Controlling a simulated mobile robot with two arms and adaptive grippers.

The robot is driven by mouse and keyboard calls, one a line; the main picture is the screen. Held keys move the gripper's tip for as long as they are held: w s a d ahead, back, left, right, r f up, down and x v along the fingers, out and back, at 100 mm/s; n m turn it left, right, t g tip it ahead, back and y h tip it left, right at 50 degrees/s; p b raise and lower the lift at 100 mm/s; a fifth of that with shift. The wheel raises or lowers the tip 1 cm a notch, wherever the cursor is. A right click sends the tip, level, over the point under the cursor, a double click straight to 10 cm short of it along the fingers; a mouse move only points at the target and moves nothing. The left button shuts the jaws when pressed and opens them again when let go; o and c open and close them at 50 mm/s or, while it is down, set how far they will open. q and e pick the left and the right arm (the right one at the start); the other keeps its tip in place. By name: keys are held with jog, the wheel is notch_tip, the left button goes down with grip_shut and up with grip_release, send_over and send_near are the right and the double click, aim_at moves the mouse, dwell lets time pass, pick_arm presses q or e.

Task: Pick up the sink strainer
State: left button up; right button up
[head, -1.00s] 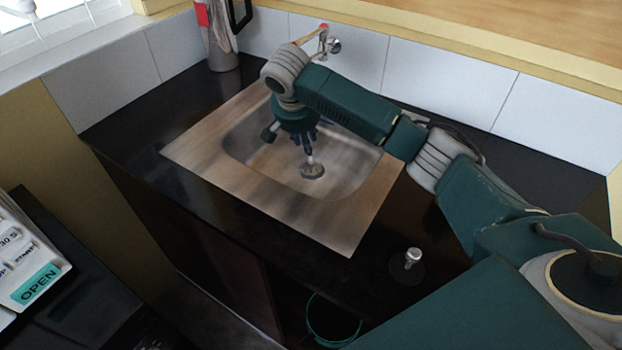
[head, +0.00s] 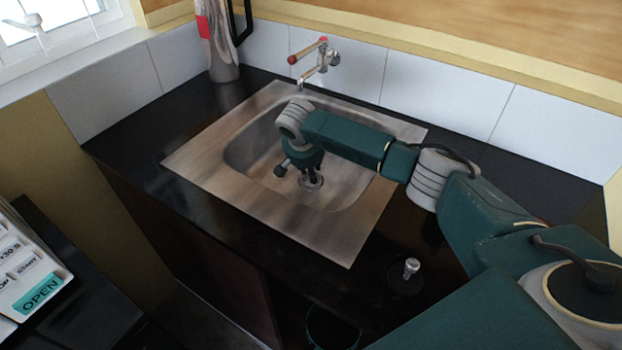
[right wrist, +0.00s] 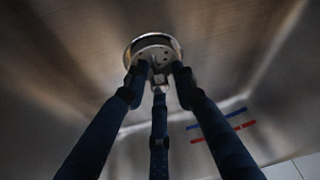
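A round metal sink strainer (head: 313,184) with a knob sits at the bottom of the sink basin (head: 345,193). In the right wrist view, its perforated disc (right wrist: 153,43) lies just beyond my fingertips. My right gripper (head: 308,178) reaches down into the basin over it. Its three dark blue fingers (right wrist: 159,80) surround the small metal knob. I cannot tell whether they press on it, as the contact is dark and partly hidden. My left gripper is not in view.
A second metal-knobbed stopper (head: 411,268) stands on the black counter at the front right. A tap (head: 323,65) is on the tiled wall behind the sink. A grey and red flask (head: 219,45) stands at the back left.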

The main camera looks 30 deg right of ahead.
jog(key=shift+r, duration=0.1)
grip_shut()
jog(key=shift+r, duration=0.1)
